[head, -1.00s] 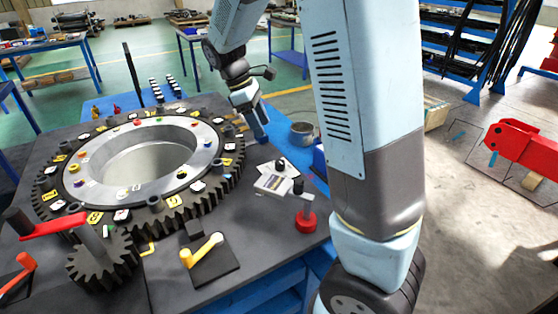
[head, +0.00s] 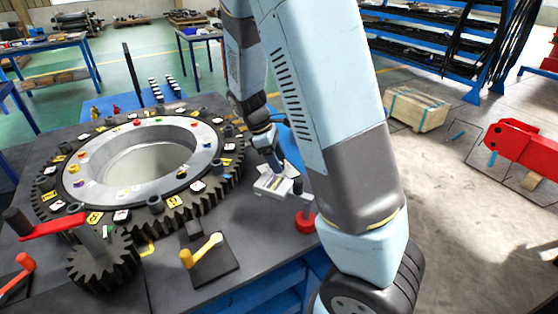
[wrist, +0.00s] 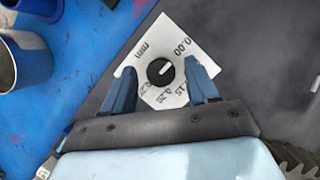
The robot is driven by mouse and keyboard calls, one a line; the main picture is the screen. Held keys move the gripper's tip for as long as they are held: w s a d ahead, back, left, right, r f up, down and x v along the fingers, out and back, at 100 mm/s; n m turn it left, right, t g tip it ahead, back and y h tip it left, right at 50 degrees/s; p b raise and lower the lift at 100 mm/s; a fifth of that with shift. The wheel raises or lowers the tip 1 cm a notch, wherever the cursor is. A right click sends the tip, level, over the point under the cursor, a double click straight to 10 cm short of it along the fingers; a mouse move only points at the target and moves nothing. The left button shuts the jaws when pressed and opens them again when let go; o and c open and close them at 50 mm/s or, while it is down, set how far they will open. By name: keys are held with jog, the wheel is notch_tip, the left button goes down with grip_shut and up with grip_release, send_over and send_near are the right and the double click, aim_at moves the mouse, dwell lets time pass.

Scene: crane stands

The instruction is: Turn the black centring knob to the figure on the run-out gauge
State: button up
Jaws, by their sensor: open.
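The black knob (wrist: 160,72) sits on a white plate (wrist: 185,34) in the wrist view. The plate is marked "mm" and with figures including 0.00, 0.20 and 0.25. The knob's white line points to the upper right, roughly toward 0.00. My gripper (wrist: 159,77) is open, its two blue fingers on either side of the knob; contact cannot be told. In the head view my gripper (head: 274,158) is over the plate and largely hides the knob. A small white box (head: 272,186) lies just in front; its markings are unreadable. I cannot make out a gauge reading.
A red-based post (head: 305,221) stands close right of the white box. A large toothed ring (head: 205,205) fills the bench's left. A metal cup (wrist: 22,57) shows left in the wrist view.

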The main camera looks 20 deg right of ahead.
jog(key=shift+s+d+f, duration=0.1)
jog(key=shift+f, duration=0.2)
jog(key=shift+c, duration=0.2)
jog(key=c, duration=0.9)
jog(key=shift+d, duration=0.15)
jog(key=shift+c, duration=0.5)
